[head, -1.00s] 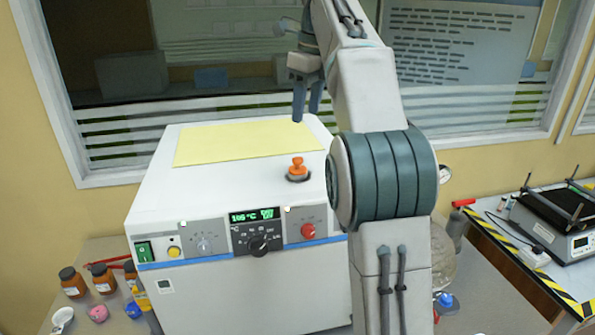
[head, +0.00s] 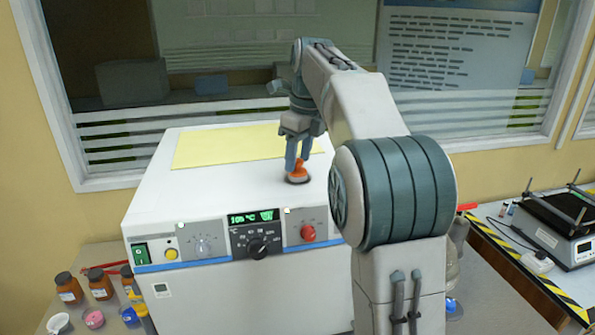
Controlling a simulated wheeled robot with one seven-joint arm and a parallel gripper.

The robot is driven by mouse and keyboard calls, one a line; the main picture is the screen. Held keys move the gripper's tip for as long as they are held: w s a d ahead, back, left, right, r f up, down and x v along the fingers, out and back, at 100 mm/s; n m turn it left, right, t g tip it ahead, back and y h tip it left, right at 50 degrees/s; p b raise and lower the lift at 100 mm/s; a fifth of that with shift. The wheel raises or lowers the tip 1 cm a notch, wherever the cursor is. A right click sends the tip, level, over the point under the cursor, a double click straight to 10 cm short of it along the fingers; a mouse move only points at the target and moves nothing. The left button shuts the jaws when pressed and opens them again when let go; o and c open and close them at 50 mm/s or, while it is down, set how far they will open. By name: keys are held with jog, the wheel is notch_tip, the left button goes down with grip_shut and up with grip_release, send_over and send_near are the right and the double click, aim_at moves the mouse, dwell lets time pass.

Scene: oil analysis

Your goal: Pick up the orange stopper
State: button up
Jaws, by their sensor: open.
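The orange stopper (head: 298,173) sits upright in a dark round port on top of the white machine (head: 230,193), near its right edge. My gripper (head: 297,168) points down at the stopper with its fingers open. In this view the fingers overlap the stopper's upper part and hide some of it. I cannot tell whether they touch it.
A yellow sheet (head: 225,146) lies on the machine top behind the stopper. The machine's front panel has a green display (head: 253,217) and knobs. Several brown jars (head: 69,288) stand on the bench at left. A black-topped device (head: 562,225) is at right.

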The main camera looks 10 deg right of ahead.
jog(key=shift+f, duration=0.1)
jog(key=shift+c, duration=0.4)
jog(key=c, duration=0.9)
grip_shut()
